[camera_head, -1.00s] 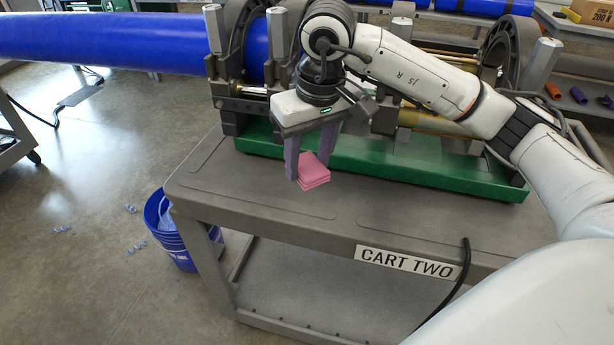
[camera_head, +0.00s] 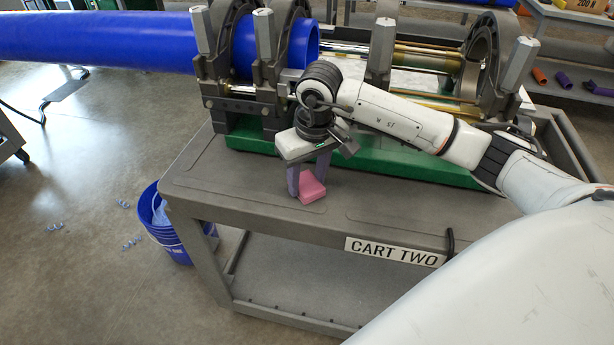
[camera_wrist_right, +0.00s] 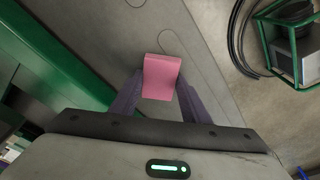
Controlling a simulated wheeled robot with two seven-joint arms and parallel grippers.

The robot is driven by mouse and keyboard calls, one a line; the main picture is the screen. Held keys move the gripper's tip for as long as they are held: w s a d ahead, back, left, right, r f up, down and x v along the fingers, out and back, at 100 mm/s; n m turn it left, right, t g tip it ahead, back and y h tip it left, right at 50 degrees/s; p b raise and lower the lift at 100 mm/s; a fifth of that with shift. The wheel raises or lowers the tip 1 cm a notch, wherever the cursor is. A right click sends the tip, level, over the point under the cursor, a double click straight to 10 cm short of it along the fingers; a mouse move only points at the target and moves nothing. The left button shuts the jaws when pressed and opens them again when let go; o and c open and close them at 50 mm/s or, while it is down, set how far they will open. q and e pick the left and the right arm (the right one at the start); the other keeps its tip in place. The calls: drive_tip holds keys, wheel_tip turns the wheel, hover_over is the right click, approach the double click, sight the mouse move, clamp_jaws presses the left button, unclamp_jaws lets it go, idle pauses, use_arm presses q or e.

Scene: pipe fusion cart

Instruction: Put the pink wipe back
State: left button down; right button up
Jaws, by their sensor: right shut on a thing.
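The pink wipe (camera_head: 312,188) is a folded pink pad, held between the two purple-grey fingers of my right gripper (camera_head: 307,180). It is over the front part of the grey cart top (camera_head: 240,185), in front of the green base. I cannot tell whether it touches the cart top. In the right wrist view the wipe (camera_wrist_right: 161,76) sits between the fingertips, with the grey surface beyond it. My left gripper is out of view.
The green machine base (camera_head: 390,165) with grey clamps and a blue pipe (camera_head: 110,38) stands behind. A blue bucket (camera_head: 170,238) stands on the floor left of the cart. The cart top's left part is clear. A sign reads CART TWO (camera_head: 394,251).

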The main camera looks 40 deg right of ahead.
drive_tip(key=shift+f, duration=0.15)
drive_tip(key=o, duration=1)
